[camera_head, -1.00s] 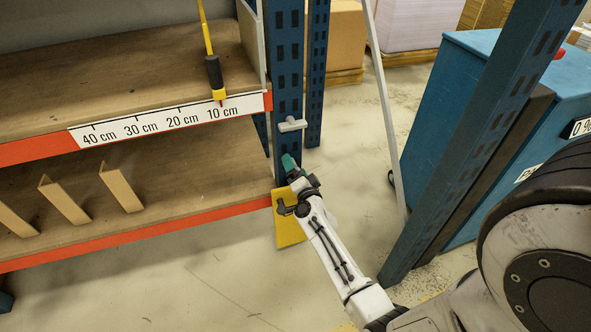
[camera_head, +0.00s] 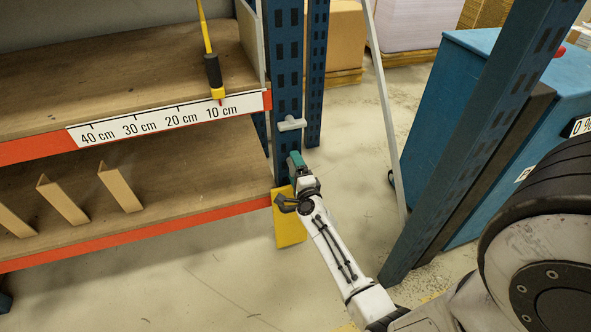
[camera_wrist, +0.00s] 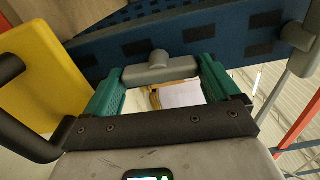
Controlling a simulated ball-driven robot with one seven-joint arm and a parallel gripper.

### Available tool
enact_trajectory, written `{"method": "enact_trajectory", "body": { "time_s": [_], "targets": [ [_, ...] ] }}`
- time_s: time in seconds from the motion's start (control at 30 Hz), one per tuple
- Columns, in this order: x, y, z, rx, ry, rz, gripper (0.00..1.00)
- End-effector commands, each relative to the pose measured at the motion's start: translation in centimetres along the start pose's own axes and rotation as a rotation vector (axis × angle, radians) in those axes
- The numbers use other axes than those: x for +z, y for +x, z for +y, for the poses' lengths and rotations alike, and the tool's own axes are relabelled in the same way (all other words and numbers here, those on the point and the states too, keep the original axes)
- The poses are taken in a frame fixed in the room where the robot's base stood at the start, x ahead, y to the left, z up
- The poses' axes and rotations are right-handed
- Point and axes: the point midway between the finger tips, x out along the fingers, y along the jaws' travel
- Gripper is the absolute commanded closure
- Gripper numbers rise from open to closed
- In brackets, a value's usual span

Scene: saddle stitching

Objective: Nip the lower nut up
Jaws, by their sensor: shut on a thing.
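The lower nut (camera_wrist: 160,69) is a grey wing-shaped bar with a round hub, set against a blue slotted upright (camera_head: 289,70). My gripper (camera_wrist: 161,80) has green fingers, one at each end of the bar, and is shut on it. In the head view my gripper (camera_head: 296,160) is at the upright just below another grey nut (camera_head: 291,124), and it hides the lower nut. That upper nut also shows at the right of the wrist view (camera_wrist: 299,36).
A yellow plate (camera_head: 289,222) hangs beside my wrist, near the lower shelf's orange edge (camera_head: 150,230). A scale strip (camera_head: 165,119) and a yellow-black tool (camera_head: 213,72) are on the upper shelf. A grey slanted bar (camera_head: 385,110) and a blue cabinet (camera_head: 450,120) stand to the right.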

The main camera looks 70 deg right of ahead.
Motion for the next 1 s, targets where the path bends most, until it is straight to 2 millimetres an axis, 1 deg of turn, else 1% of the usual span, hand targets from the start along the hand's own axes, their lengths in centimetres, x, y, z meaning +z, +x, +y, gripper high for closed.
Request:
{"method": "enact_trajectory", "body": {
  "time_s": [0.43,0.47,0.53,0.57,0.83,0.93,1.0],
  "targets": [
    [0.0,-0.1,0.1,0.003,0.008,0.0,0.41],
    [0.0,-0.1,0.1,0.003,0.008,0.0,0.09],
    [0.0,-0.1,0.1,0.003,0.008,0.0,0.02],
    [0.0,-0.1,0.1,0.002,0.008,0.0,0.0],
    [0.0,-0.2,0.1,0.002,0.007,0.0,0.0],
    [0.0,-1.1,0.1,0.004,0.006,0.0,0.0],
    [0.0,-2.1,0.0,0.004,0.006,-0.001,0.0]
  ]
}}
